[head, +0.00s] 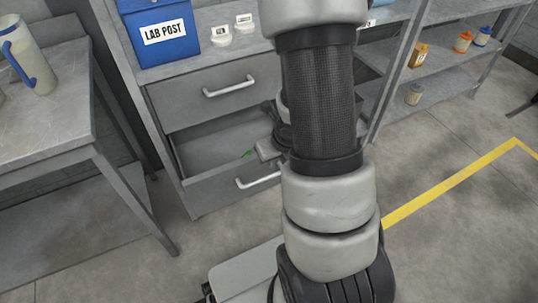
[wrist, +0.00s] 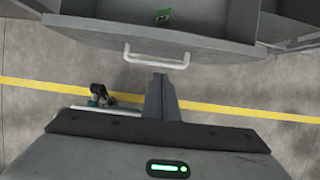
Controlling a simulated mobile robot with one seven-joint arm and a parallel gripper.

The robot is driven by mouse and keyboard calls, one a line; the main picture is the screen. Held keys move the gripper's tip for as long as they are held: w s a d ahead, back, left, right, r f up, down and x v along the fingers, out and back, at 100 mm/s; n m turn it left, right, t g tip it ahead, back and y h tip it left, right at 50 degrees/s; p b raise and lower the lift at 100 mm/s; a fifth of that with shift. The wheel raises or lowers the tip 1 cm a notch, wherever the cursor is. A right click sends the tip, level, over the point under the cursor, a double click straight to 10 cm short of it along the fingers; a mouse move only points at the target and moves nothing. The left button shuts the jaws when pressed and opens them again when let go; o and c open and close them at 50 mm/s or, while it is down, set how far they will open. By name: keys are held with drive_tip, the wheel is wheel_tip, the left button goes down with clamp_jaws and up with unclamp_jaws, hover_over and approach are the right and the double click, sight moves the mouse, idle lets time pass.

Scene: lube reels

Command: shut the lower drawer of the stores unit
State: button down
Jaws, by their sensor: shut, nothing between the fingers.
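The stores unit (head: 134,92) is grey, with two drawers. Its lower drawer (head: 205,193) is pulled out, with the inside showing and a small green item (head: 246,154) in it. The lower drawer's pale bar handle (head: 258,181) is partly hidden by my arm. In the wrist view, the drawer's handle (wrist: 156,60) and the green item (wrist: 162,15) show ahead of the fingers. My gripper (wrist: 160,76) is shut and empty, its tips close to the handle in the picture; I cannot tell if they touch. In the head view, my arm hides most of it.
The upper drawer (head: 190,99) is shut. A blue LAB POST box (head: 163,55) and small white labelled tubs (head: 220,38) stand on top. A grey table (head: 50,115) with a jug (head: 28,55) is at left, shelves (head: 450,72) at right. A yellow line (head: 450,185) crosses open floor.

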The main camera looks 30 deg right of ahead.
drive_tip(key=w+f, duration=0.2)
drive_tip(key=f, duration=0.1)
drive_tip(key=w+f+b, duration=0.1)
drive_tip(key=w+f, duration=0.2)
drive_tip(key=shift+w+f, duration=0.15)
drive_tip(key=shift+w, duration=0.65)
drive_tip(key=shift+w, duration=0.1)
